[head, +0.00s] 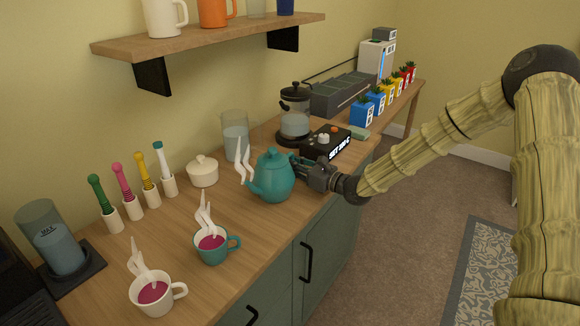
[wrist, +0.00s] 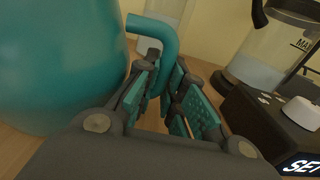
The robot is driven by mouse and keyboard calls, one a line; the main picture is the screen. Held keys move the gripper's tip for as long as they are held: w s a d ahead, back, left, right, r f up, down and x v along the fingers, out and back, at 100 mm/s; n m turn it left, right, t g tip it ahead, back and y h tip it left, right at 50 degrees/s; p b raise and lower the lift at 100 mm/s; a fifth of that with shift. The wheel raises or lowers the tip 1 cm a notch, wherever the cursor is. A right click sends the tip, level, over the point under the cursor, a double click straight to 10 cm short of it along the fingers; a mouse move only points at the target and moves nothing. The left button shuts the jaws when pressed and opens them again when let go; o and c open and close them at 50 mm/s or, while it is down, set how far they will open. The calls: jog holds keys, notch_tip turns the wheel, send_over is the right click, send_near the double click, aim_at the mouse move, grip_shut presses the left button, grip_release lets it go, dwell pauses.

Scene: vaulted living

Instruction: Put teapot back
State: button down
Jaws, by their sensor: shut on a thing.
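The teal teapot (head: 275,177) is upright at the middle of the wooden counter, its steaming spout toward the left. In the wrist view its body (wrist: 55,70) fills the left side, and its curved handle (wrist: 158,35) runs down between my fingers. My gripper (head: 305,172) is at the teapot's right side, shut on the handle. In the wrist view the padded fingers (wrist: 168,100) stand on either side of the handle. The teapot's base looks to be on or just above the counter; I cannot tell which.
A black control box (head: 326,142) and a glass kettle (head: 295,115) stand behind my gripper. A teal cup (head: 213,246) and a white cup (head: 155,294) hold red drink in front. A lidded white pot (head: 203,171) and a glass (head: 235,130) are near the wall. A shelf (head: 210,35) hangs above.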

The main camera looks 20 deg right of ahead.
jog(key=shift+f, duration=0.1)
jog(key=shift+f, duration=0.15)
jog(key=c, duration=1.5)
grip_release()
jog(key=shift+s+d, duration=0.1)
jog(key=shift+s, duration=0.05)
jog(key=v, duration=1)
jog(key=shift+s+d, duration=0.2)
jog(key=shift+s+d+b, duration=0.3)
jog(key=shift+s, duration=0.2)
